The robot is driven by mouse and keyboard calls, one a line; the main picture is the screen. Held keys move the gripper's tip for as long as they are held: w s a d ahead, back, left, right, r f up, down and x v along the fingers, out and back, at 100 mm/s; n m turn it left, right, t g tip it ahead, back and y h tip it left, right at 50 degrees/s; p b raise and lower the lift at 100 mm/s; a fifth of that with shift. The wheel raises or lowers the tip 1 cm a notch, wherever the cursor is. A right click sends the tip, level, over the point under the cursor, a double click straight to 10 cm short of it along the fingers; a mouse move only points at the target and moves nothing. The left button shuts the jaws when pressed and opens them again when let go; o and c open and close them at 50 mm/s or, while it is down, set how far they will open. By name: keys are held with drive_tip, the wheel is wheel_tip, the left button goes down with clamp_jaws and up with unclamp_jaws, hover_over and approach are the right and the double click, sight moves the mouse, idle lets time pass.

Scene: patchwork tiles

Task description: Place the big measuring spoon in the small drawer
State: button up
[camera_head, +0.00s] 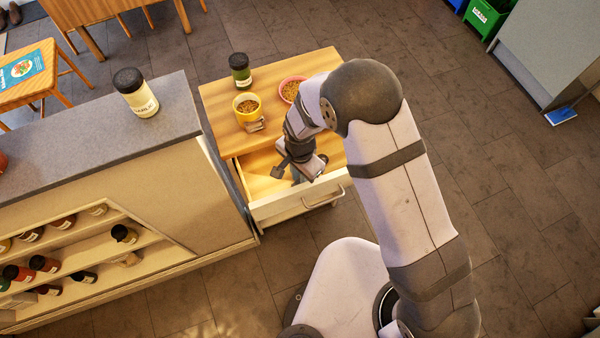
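The small drawer (262,187) of the wooden-topped cabinet is pulled open, and its pale wooden inside shows on the left. My gripper (296,178) points down over the drawer's opening, near its front panel. A small grey-blue shape shows at the gripper's end, too small to tell whether it is a finger or part of a spoon. I cannot make out the big measuring spoon for certain. My wrist and arm hide the right part of the drawer. Whether the gripper is open or shut does not show.
On the cabinet top (215,97) stand a dark-lidded jar (240,70), a yellow cup (247,107) and a pink bowl (291,90). A taller grey counter (70,145) with a jar (136,93) stands close on the left. Floor right of my arm is mostly clear.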

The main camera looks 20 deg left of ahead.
wheel_tip(320, 180, up, 12)
drive_tip(key=b, duration=0.3)
drive_tip(key=shift+r, duration=0.15)
idle(0.4)
drive_tip(key=shift+n, duration=0.5)
drive_tip(key=w+d, duration=0.1)
drive_tip(key=d, duration=0.2)
drive_tip(key=w+d+r, duration=0.1)
drive_tip(key=d, duration=0.2)
drive_tip(key=w+d+r, duration=0.1)
drive_tip(key=d, duration=0.3)
drive_tip(key=shift+r, duration=0.2)
drive_tip(key=s+d+r+n, duration=0.1)
drive_tip(key=s+d, duration=0.2)
drive_tip(key=d, duration=0.7)
drive_tip(key=s+d+r+n, duration=0.1)
drive_tip(key=s+d, duration=0.3)
drive_tip(key=d, duration=0.7)
drive_tip(key=shift+s+n, duration=0.3)
drive_tip(key=shift+n, duration=0.5)
